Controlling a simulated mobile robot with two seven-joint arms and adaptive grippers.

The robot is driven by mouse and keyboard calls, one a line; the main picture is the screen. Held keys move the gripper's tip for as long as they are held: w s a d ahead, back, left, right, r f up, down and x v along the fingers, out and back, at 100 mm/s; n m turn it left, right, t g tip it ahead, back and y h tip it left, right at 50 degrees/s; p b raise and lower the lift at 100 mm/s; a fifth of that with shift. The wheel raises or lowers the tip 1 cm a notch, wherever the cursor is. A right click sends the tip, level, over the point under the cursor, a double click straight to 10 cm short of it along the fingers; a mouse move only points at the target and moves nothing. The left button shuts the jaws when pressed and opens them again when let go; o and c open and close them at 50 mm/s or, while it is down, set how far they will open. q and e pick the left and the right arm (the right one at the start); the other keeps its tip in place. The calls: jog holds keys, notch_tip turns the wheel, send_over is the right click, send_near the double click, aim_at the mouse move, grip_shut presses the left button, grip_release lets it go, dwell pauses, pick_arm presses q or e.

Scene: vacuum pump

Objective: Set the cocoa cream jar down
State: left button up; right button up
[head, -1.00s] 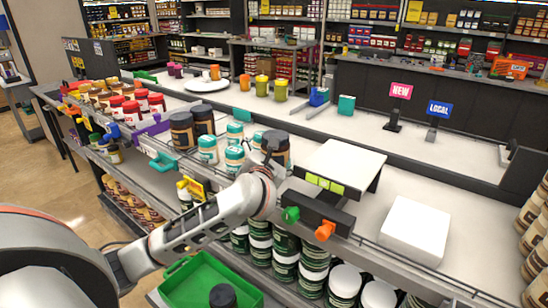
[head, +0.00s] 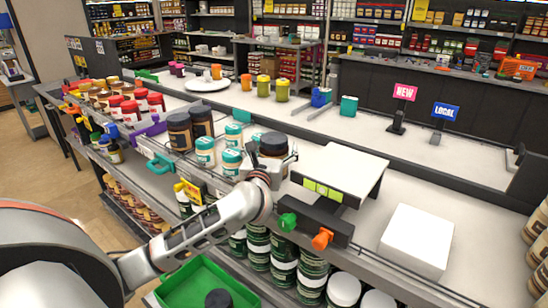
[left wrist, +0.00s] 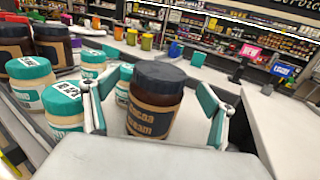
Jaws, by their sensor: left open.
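The cocoa cream jar (head: 273,146), brown with a black lid and a dark label, stands upright on the shelf top. In the left wrist view the jar (left wrist: 154,103) is between the spread fingers of my left gripper (left wrist: 158,112), with a gap at least on the right. In the head view my left gripper (head: 268,160) is at the near side of the jar, and its wrist hides the jar's lower part. My right gripper is not in view.
Teal-lidded jars (head: 231,160) stand close left of the cocoa jar. Two similar dark-lidded jars (head: 180,133) are farther left. A white raised scale (head: 343,166) is just right, then a white box (head: 416,240).

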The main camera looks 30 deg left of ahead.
aim_at(274, 138)
pick_arm(q)
jog(key=shift+x, duration=1.55)
jog(key=shift+c, duration=0.4)
jog(key=c, duration=1.9)
jog(key=shift+r, duration=0.2)
jog(key=shift+c, duration=1)
